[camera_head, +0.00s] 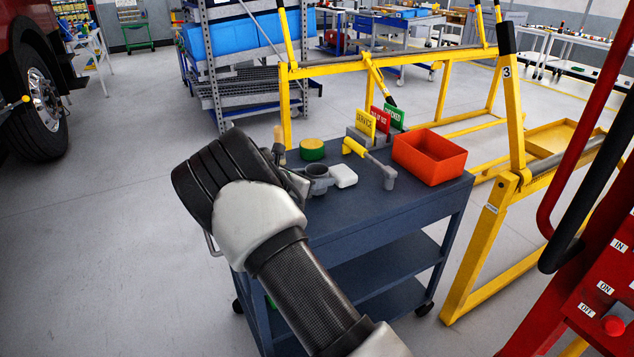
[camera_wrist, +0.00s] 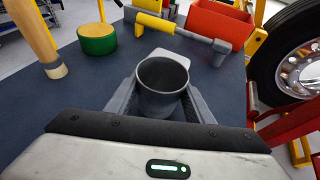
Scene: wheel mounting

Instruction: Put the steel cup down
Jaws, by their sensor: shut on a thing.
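The steel cup (camera_head: 318,181) is a grey, open-topped cup, upright over the left part of the blue cart top (camera_head: 384,208). My gripper (camera_head: 306,183) reaches in from the left and is shut on it. In the wrist view the cup (camera_wrist: 162,101) stands between the two fingers of my gripper (camera_wrist: 162,96), one at each side. Its mouth faces up and it looks empty. Whether its base touches the cart top cannot be told, since my fingers and wrist hide it.
A white block (camera_head: 344,175) is just beyond the cup. A yellow-and-grey hammer (camera_head: 376,164), a green round tin (camera_head: 312,149), a wooden handle (camera_wrist: 35,38) and a red bin (camera_head: 430,157) are also on the cart. The cart's front right top is clear. A yellow frame (camera_head: 487,223) stands to the right.

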